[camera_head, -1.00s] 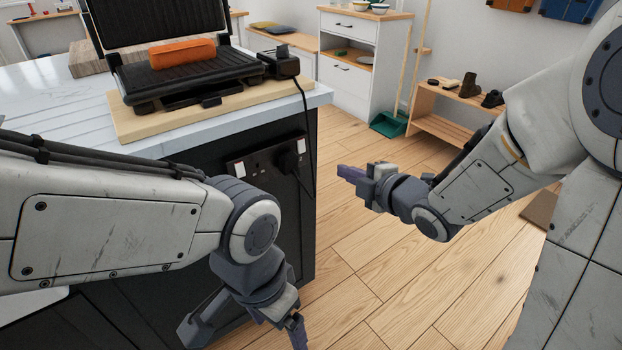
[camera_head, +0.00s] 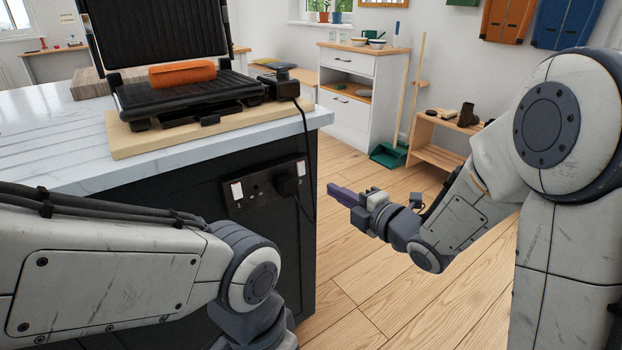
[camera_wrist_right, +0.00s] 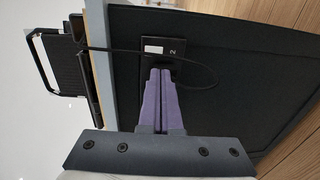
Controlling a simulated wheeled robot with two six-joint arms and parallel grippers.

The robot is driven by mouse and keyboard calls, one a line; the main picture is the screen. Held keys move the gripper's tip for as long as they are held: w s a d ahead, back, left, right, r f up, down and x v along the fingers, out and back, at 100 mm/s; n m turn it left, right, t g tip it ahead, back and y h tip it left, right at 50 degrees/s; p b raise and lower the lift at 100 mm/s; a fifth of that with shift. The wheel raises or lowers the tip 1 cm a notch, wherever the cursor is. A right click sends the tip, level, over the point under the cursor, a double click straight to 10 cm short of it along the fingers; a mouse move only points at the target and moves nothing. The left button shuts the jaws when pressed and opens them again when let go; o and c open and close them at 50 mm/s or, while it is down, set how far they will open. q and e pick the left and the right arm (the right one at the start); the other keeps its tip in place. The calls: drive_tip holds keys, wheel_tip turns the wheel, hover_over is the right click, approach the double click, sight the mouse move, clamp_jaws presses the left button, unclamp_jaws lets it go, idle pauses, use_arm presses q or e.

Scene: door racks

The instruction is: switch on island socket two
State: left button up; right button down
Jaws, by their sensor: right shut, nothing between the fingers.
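The black double socket (camera_head: 262,187) is on the dark end panel of the island. It has a white rocker at its left (camera_head: 237,190) and another at its right (camera_head: 301,167), with a black plug (camera_head: 288,185) in its right part. My right gripper (camera_head: 332,189) is shut and empty, its purple fingers right of the socket and apart from it. In the right wrist view, the right gripper (camera_wrist_right: 160,72) points at a socket part marked "2" (camera_wrist_right: 171,54) with a white rocker (camera_wrist_right: 153,49); the fingertips hide what lies below it. My left gripper is out of view.
The plug's black cable (camera_head: 303,130) runs up to the open grill (camera_head: 185,100) with an orange item on the worktop (camera_head: 60,150). In the wrist view the cable (camera_wrist_right: 205,68) loops beside my fingers.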

sight(303, 174)
drive_tip(key=b+x, duration=0.1)
drive_tip(key=x, duration=0.8)
drive_tip(key=shift+w+a+f, duration=0.1)
drive_tip(key=shift+w+a, duration=0.1)
drive_tip(key=shift+w, duration=0.15)
